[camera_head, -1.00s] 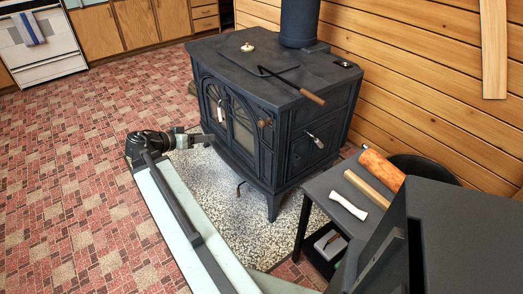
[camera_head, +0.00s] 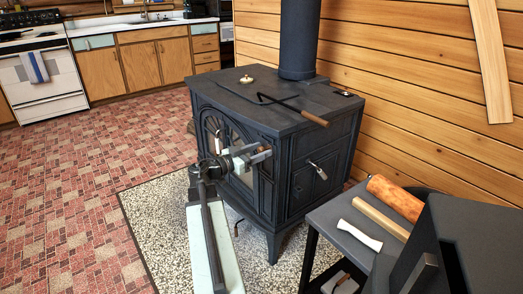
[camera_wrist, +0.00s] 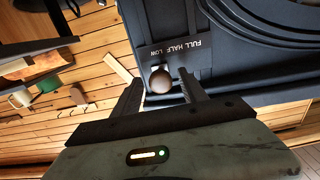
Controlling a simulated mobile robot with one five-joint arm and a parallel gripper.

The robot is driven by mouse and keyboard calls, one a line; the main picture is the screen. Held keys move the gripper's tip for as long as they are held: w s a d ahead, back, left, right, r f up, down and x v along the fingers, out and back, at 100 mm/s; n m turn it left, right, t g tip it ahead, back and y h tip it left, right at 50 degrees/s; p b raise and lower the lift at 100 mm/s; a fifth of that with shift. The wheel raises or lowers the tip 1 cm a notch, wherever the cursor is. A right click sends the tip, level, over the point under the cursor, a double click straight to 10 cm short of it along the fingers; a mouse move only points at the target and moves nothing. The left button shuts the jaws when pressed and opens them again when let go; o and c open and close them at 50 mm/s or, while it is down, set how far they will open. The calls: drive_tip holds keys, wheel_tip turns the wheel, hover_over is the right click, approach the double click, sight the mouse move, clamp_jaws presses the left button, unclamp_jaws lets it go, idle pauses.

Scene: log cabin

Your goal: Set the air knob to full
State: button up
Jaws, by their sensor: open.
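The dark wood stove (camera_head: 290,120) stands in the middle of the head view. In the wrist view its front (camera_wrist: 235,65) carries a round brown air knob (camera_wrist: 161,83) below a lettered scale (camera_wrist: 180,47) reading full, half and low. I cannot tell for sure which mark the knob is at. My gripper (camera_wrist: 160,80) is open, with one finger on each side of the knob. I cannot tell whether either finger touches it. In the head view my gripper (camera_head: 258,156) is at the stove's front right corner and hides the knob.
A black side table (camera_head: 335,225) at the right holds an orange roll (camera_head: 395,198), a wooden stick (camera_head: 380,217) and a white tool (camera_head: 360,236). A poker (camera_head: 295,108) with a wooden handle lies on the stove top. A speckled hearth pad (camera_head: 160,215) lies under the stove. The red floor at left is clear.

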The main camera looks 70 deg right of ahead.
drive_tip(key=shift+s+d, duration=0.25)
drive_tip(key=shift+d, duration=0.15)
clamp_jaws()
drive_tip(key=shift+a+f, duration=0.1)
idle(1.1)
